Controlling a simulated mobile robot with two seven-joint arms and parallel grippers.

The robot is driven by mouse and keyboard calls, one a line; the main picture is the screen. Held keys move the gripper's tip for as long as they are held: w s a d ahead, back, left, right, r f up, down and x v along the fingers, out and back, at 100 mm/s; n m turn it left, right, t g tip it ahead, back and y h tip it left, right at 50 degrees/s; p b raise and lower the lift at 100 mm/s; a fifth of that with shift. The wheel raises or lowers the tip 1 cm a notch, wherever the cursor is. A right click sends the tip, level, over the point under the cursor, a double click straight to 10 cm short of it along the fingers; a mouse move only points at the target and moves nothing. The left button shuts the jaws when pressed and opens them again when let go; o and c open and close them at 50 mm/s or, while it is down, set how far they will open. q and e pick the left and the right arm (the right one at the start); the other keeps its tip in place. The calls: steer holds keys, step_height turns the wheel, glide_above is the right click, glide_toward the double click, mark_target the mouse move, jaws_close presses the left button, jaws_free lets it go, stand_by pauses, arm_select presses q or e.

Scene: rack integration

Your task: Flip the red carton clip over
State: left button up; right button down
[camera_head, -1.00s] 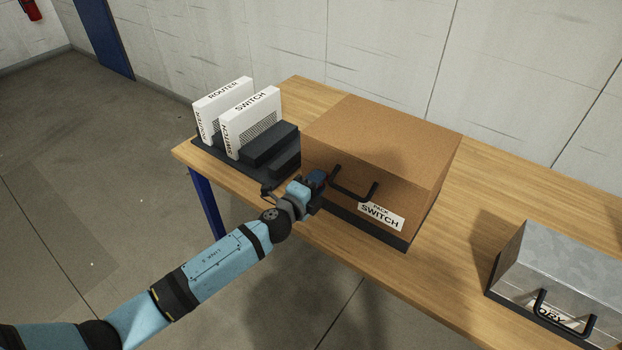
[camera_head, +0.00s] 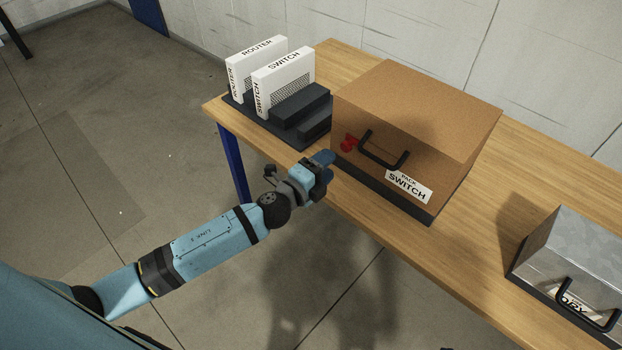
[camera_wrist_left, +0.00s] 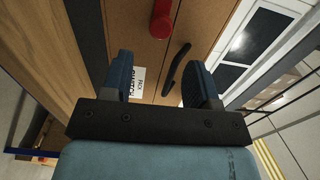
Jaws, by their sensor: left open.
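The red carton clip (camera_head: 348,144) is on the front face of the brown carton (camera_head: 430,105), left of the carton's black handle (camera_head: 382,152). In the left wrist view the red clip (camera_wrist_left: 161,20) shows at the top, beyond and between my fingertips. My left gripper (camera_head: 322,168) is in front of the carton, a little below and left of the clip, and apart from it. Its two fingers (camera_wrist_left: 162,75) are spread with nothing between them. My right gripper is not in view.
White ROUTER (camera_head: 258,65) and SWITCH (camera_head: 284,75) units stand in a dark holder (camera_head: 300,108) left of the carton. A grey box (camera_head: 585,262) with a black handle is at the right. The wooden table (camera_head: 480,240) is bare between carton and grey box.

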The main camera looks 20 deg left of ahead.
arm_select(q)
steer(key=v, duration=0.5)
steer(key=shift+s+b, duration=0.25)
steer(key=shift+b, duration=0.15)
steer(key=s+f+n+g+y+p, duration=0.1)
steer(key=s+f+n+g+p, duration=0.1)
steer(key=s+f+n, duration=0.4)
steer(key=s+f+n+g+y+p, duration=0.2)
steer(key=s+f+n+g, duration=0.2)
steer(key=s+n, duration=0.9)
step_height(320, 180, down, 3)
steer(key=shift+s+d+f, duration=0.1)
steer(key=shift+s+d, duration=0.1)
steer(key=shift+s, duration=0.5)
